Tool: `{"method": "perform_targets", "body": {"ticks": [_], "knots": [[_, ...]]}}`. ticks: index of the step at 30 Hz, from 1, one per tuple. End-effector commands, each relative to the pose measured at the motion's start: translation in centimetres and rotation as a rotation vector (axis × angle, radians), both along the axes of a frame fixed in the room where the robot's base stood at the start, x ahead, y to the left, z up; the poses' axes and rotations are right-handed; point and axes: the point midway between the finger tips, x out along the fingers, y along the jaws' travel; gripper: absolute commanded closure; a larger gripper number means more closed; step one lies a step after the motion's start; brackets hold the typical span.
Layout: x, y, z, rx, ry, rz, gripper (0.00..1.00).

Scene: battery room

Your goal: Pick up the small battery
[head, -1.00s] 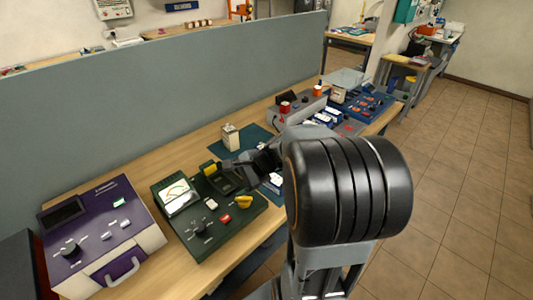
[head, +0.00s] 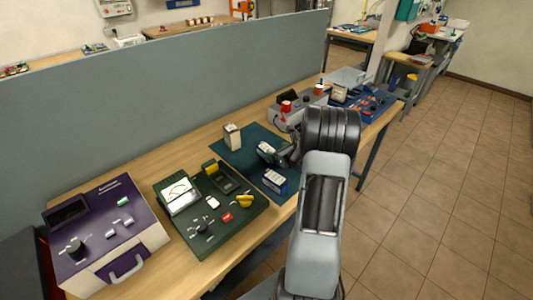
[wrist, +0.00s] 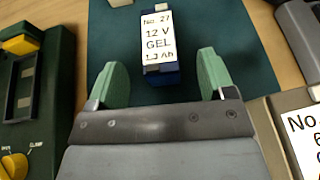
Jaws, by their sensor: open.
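A small dark-blue battery (wrist: 160,45) with a white label reading "No. 27, 12 V, GEL" stands on the dark green mat (wrist: 235,25). It also shows in the head view (head: 265,149), partly hidden by my gripper. My gripper (wrist: 162,78) is open and empty. Its green finger pads lie on either side of the battery's near end in the wrist view; no contact is visible. In the head view my gripper (head: 278,155) is beside the battery's right side. Another blue battery (head: 275,180) with a pale top is nearer to me.
A cream battery (head: 232,136) stands at the mat's back left. A green tester (head: 205,228) and a purple unit (head: 105,238) are to the left. A labelled block (wrist: 297,140) is at the wrist view's lower right. A tall grey partition (head: 150,110) runs behind the bench.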

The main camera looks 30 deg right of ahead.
Motion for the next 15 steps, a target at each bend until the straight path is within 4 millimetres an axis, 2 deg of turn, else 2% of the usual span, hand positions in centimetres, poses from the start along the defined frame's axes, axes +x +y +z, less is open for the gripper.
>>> {"method": "perform_targets", "body": {"ticks": [8, 15], "knots": [[1.6, 0.3, -0.6, 0.001, 0.001, 0.003, 0.24], [4.5, 0.7, -1.9, 0.000, 0.002, 0.003, 0.24]]}}
